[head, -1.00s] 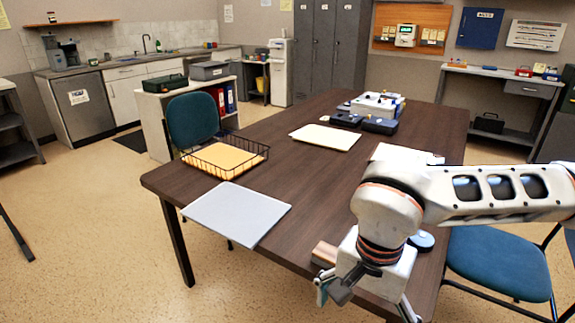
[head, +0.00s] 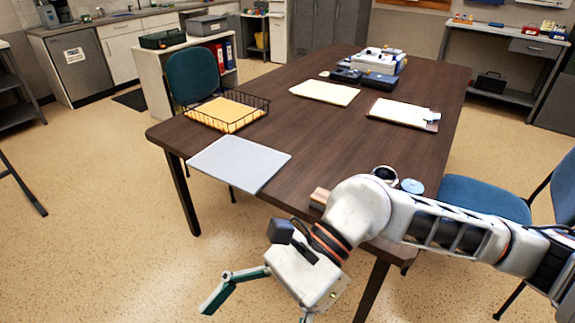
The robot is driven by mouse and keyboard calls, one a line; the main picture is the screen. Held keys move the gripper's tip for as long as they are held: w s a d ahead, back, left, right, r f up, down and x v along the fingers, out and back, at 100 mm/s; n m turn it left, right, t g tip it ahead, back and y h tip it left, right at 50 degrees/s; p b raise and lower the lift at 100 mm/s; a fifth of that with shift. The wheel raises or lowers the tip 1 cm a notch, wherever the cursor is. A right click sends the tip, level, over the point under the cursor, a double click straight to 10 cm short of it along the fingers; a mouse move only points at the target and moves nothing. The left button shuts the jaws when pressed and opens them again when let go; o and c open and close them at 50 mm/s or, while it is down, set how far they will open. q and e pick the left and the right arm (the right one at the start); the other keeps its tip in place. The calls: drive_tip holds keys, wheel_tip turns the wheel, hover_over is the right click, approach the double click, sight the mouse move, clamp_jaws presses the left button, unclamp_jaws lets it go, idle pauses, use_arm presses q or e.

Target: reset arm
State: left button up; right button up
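My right arm (head: 430,222) comes in from the right, low over the near right corner of the table (head: 330,150). My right gripper (head: 256,314) hangs past the table's near edge, over the floor. Its fingers are spread wide, with nothing visible between them. One finger runs out to the left; the other is partly cut off by the bottom of the picture. My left gripper is not in view.
A grey mat (head: 240,163) lies at the near left edge, beside a wire tray with yellow paper (head: 226,113). A blue round item (head: 412,186) and a dark-rimmed cup (head: 385,174) are close behind my arm. A blue chair (head: 485,199) stands right.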

drive_tip(key=w+a+r+m+t+y+p, duration=0.1)
drive_tip(key=w+a+r+m+y, duration=0.15)
drive_tip(key=r+m+y, duration=0.35)
drive_tip(key=w+a+r+m+t+y, duration=0.1)
drive_tip(key=w+a+r+m+y, duration=0.15)
drive_tip(key=r+m+y, duration=0.4)
drive_tip(key=w+d+f+m+t+h+p, duration=0.15)
drive_tip(key=w+d+f+m+t, duration=0.3)
drive_tip(key=w+m+t, duration=0.65)
drive_tip(key=w+d+f+m+t+h, duration=0.35)
drive_tip(key=w+d+m+t, duration=0.2)
drive_tip(key=m+t, duration=0.7)
drive_tip(key=s+d+f+m+g+h, duration=0.1)
drive_tip(key=d+f+m+h, duration=0.5)
drive_tip(key=f, duration=0.4)
drive_tip(key=d+f+m+g+h, duration=0.1)
drive_tip(key=d+f+m+h, duration=0.4)
drive_tip(key=f+m, duration=0.45)
drive_tip(key=s+d+f+m+g+h, duration=0.1)
drive_tip(key=s+d+f+m+g, duration=0.1)
drive_tip(key=s+d+f, duration=0.3)
drive_tip(key=s+d+f+m+g+h, duration=0.2)
drive_tip(key=s+d+f, duration=0.4)
drive_tip(key=f, duration=0.6)
drive_tip(key=shift+s+f+m+g+p, duration=0.4)
drive_tip(key=shift+s+m+g, duration=0.4)
drive_tip(key=shift+s, duration=0.4)
